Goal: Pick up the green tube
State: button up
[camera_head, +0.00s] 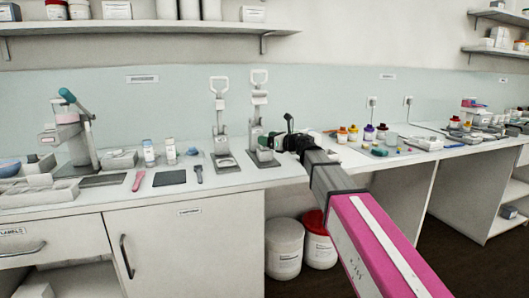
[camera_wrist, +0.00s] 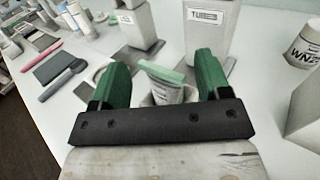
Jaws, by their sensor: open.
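A small white tube with a pale green top end (camera_wrist: 163,70) and printed text on its body stands in the wrist view. It appears to sit in or just in front of a grey holder. My gripper (camera_wrist: 160,62) has two green fingers, spread wide, one on each side of this tube. I see clear gaps between the tube and both fingers. The tube's lower part is hidden behind the black gripper bar. In the head view my gripper (camera_head: 277,141) is low over the counter, at the right-hand press stand, and the tube cannot be made out clearly there.
A press stand (camera_head: 257,113) rises right behind my gripper, with a second stand (camera_head: 221,122) to its left. A white jar (camera_wrist: 302,45) stands to the right in the wrist view. A pink spatula (camera_head: 138,181) and dark mat (camera_head: 169,178) lie farther left.

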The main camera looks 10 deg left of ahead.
jog(key=shift+x, duration=1.1)
grip_shut()
jog(key=shift+r, duration=0.85)
jog(key=s+a+r, duration=0.5)
jog(key=s+r, duration=0.4)
jog(key=s, duration=0.1)
jog(key=shift+s+r, duration=0.15)
jog(key=shift+s, duration=0.05)
